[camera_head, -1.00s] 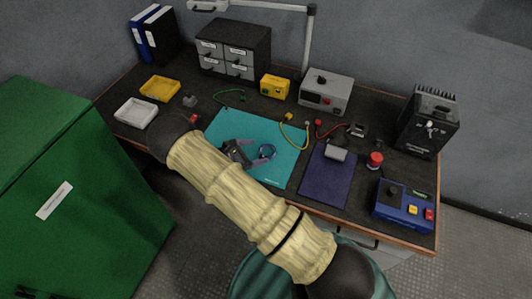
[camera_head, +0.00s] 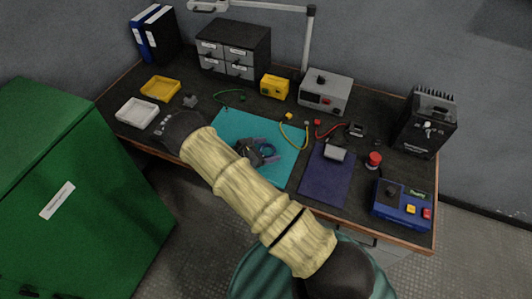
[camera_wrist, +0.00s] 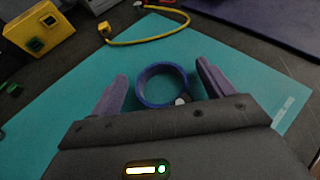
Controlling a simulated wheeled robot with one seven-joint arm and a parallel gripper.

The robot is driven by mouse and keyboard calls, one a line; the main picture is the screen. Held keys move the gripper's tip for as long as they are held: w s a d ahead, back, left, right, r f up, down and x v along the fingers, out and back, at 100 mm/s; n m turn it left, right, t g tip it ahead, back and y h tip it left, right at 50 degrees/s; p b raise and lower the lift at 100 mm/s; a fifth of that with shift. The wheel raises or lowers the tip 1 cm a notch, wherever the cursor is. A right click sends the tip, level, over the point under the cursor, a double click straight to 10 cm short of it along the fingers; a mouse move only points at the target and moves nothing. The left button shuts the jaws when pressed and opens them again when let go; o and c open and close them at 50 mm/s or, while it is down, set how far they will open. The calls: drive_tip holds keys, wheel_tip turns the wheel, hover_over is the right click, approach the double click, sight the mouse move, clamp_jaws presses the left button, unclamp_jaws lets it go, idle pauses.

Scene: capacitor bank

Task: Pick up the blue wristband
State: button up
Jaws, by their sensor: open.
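The blue wristband (camera_wrist: 162,84) is a ring with a small pale stud on its near side. It lies on the teal mat (camera_wrist: 70,95), between the two purple fingers of my gripper (camera_wrist: 160,82) in the wrist view. The fingers are spread to its left and right, with gaps, and the band looks free of both. In the head view, the wristband (camera_head: 267,150) shows at my gripper (camera_head: 269,145), near the middle of the teal mat (camera_head: 235,122). My gripper's body hides part of it there.
A yellow cord (camera_head: 294,136) lies beyond the wristband, by the mat's edge. A dark blue pad (camera_head: 327,180) and a grey block (camera_head: 335,153) lie to the right. A yellow box (camera_head: 275,87) stands behind. The mat around the band is mostly clear.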

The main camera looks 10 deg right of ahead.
drive_tip(key=c, duration=1)
drive_tip(key=shift+c, duration=0.2)
wheel_tip(320, 180, up, 10)
drive_tip(key=shift+b, duration=0.35)
